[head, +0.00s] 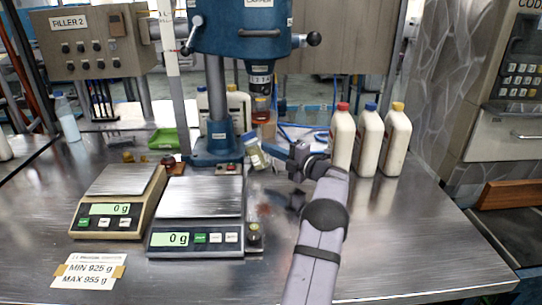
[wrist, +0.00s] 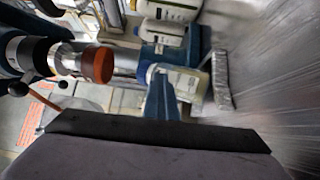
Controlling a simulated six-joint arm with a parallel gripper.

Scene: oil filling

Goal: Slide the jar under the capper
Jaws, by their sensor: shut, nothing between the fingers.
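The chuck also shows in the wrist view (wrist: 98,65).
Two scales (head: 118,190) (head: 197,210) reading 0 g stand at the left. White bottles with red, blue and yellow caps (head: 369,142) stand close behind my gripper on the right. A green tray (head: 167,140) lies behind the scales. The right front bench is clear.

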